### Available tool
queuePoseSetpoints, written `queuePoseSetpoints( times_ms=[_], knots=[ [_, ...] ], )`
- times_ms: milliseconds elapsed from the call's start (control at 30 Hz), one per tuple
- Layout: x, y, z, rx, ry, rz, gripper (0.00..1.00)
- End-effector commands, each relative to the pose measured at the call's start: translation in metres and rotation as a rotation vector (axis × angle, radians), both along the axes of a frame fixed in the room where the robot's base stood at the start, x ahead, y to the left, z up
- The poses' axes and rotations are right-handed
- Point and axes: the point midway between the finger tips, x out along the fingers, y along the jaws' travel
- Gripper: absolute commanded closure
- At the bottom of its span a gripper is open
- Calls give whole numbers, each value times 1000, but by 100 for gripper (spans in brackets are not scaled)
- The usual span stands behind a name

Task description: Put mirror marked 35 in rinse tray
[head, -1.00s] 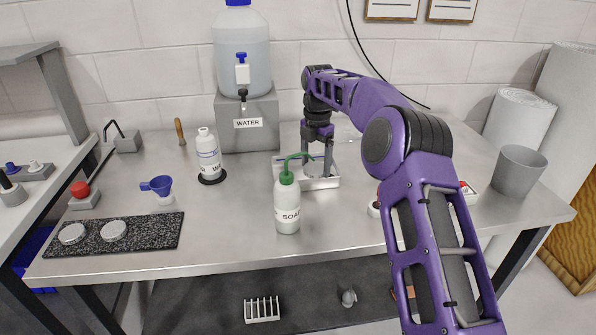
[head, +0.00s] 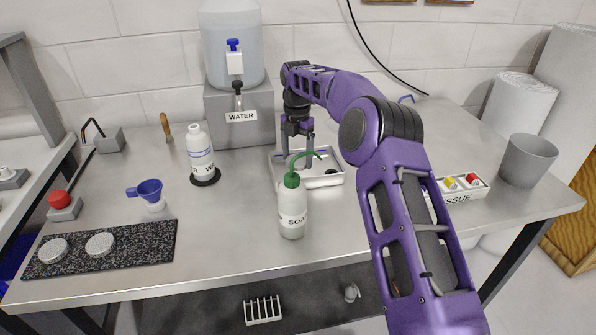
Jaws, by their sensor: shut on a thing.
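My gripper (head: 296,164) points down over the tray's left part. Its fingers are spread around a pale thing, seemingly a round mirror, largely hidden by the fingers and the soap bottle. I cannot tell whether it touches the tray floor. A small dark thing (head: 331,171) shows in the tray's right part. No number is readable. Two pale round discs, one on the left (head: 53,250) and one on the right (head: 100,243), lie on the speckled black slab (head: 150,250).
The soap bottle (head: 291,208) stands close in front of the tray. A wash bottle (head: 201,155), a blue funnel (head: 147,192) and the water container's stand (head: 238,105) are left of my arm.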

Motion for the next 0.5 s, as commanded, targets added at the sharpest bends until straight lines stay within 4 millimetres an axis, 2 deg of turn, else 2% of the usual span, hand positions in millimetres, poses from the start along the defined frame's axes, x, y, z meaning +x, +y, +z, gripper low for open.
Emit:
queuePoseSetpoints(
  times_ms=[133,333,500],
  knots=[
    [0,0,-13,0,0,-1,82],
    [0,0,-46,0,1,-2,82],
    [0,0,-51,0,-2,-2,82]
  ],
)
